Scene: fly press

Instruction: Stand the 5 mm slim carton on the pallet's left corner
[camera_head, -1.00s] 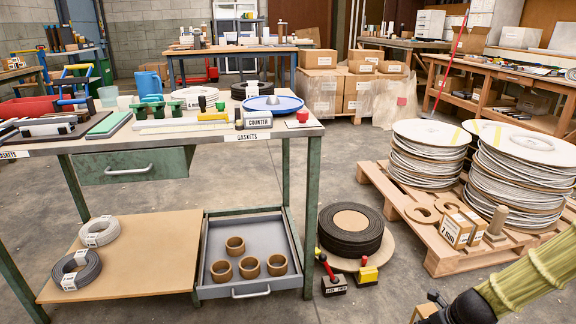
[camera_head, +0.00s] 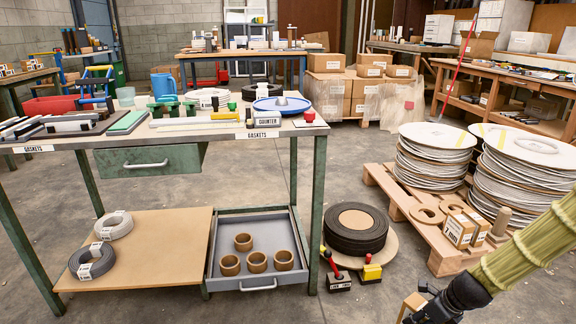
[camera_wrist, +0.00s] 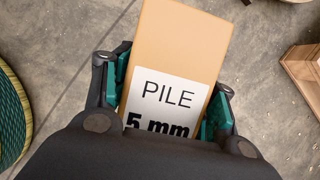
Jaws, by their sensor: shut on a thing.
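My gripper (camera_wrist: 168,105) is shut on a tan slim carton (camera_wrist: 182,45) with a white label reading "PILE 5 mm". The carton sits between the green finger pads, its lower end hidden by the gripper body. In the head view the carton (camera_head: 412,304) shows at the bottom edge, beside my dark gripper, above the floor. The wooden pallet (camera_head: 447,262) stands at the right, apart from the carton. A wooden corner also shows at the right of the wrist view (camera_wrist: 300,68).
The pallet bears stacks of pale discs (camera_head: 432,160), tan rings, small labelled cartons (camera_head: 459,229) and a peg. A green-legged bench (camera_head: 318,200) stands left.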

